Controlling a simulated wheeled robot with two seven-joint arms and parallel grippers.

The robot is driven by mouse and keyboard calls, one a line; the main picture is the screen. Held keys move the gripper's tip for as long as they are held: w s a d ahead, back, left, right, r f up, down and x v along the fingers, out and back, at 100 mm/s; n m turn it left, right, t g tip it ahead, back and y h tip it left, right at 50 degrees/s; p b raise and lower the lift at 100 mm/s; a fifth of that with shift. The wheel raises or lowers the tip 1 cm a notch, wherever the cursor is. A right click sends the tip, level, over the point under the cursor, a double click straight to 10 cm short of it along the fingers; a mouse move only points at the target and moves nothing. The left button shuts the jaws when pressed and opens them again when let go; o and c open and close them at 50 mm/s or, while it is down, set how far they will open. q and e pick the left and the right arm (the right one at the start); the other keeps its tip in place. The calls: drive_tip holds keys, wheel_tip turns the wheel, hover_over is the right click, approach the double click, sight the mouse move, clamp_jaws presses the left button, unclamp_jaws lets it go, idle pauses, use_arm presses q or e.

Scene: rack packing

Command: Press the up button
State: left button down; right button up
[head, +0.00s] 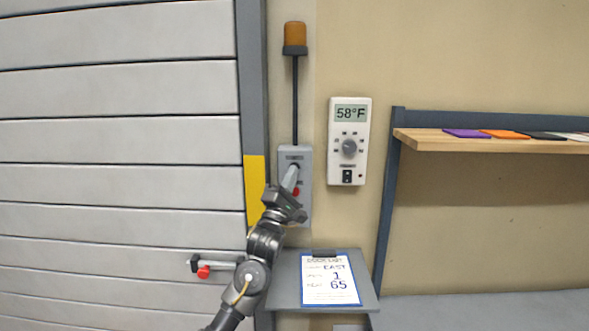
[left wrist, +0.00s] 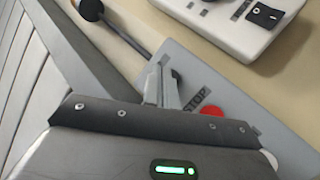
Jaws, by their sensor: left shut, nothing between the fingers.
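A grey control box (head: 305,160) is fixed to the wall right of the shutter door. My left gripper (head: 294,170) reaches up to its upper part, fingers shut and empty. In the left wrist view, the fingertips (left wrist: 163,68) lie over the box face (left wrist: 240,115). I cannot tell whether they touch it. The up button is not visible; the fingers cover that upper area. A red stop button (head: 296,191) shows just below the fingertips, and also in the left wrist view (left wrist: 211,109) beside a STOP label. My right gripper is not in view.
An orange lamp (head: 295,35) stands on a pole above the box. A white thermostat (head: 361,145) reading 58°F hangs close on the right. Below are a clipboard (head: 332,280) on a small shelf and a red-ended door handle (head: 204,271). A wooden shelf (head: 430,142) is farther right.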

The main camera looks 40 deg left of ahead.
use_arm(q)
drive_tip(key=shift+w, duration=0.1)
idle(0.7)
drive_tip(key=shift+w+a, duration=0.25)
